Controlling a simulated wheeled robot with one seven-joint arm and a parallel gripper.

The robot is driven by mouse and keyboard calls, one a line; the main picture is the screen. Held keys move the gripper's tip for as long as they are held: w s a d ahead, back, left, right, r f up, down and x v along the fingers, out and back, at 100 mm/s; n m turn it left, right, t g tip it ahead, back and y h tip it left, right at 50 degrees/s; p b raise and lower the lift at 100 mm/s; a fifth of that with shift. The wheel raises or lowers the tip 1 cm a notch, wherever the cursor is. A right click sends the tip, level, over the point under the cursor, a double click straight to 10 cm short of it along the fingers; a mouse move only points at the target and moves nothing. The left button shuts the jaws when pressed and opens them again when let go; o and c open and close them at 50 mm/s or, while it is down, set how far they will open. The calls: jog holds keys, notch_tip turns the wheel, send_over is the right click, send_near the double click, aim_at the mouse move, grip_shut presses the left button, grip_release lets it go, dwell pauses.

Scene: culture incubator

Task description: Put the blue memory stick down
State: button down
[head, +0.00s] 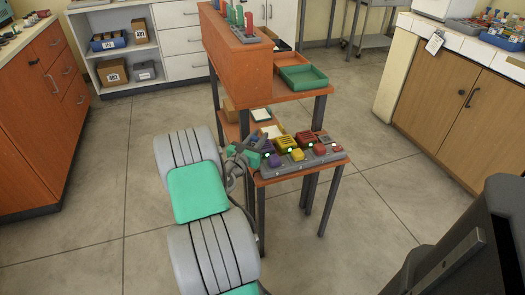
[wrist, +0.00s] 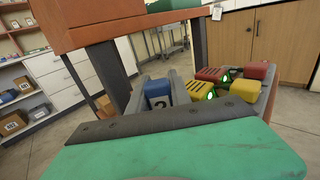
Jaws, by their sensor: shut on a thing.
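In the head view my gripper (head: 250,150) is at the left end of a small orange table's lower top, beside a grey dock (head: 300,164). The held stick cannot be clearly told apart there. Whether it touches the surface below is hidden.
The dock bears yellow (head: 285,143) and red (head: 304,138) blocks and green lights. An orange housing (head: 238,55) and a green tray (head: 303,77) stand on the higher top behind. Wooden cabinets (head: 440,95) are at the right. Open floor surrounds the table.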

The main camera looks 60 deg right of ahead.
jog(key=shift+s+d+f, duration=0.25)
jog(key=shift+s+f, duration=0.05)
jog(key=shift+f, duration=0.1)
jog(key=shift+s+d+f+b, duration=0.15)
jog(key=shift+f+b, duration=0.95)
jog(key=shift+f, duration=0.9)
jog(key=c, duration=1.5)
grip_release()
jog(key=shift+r, duration=0.1)
jog(key=shift+o, duration=0.2)
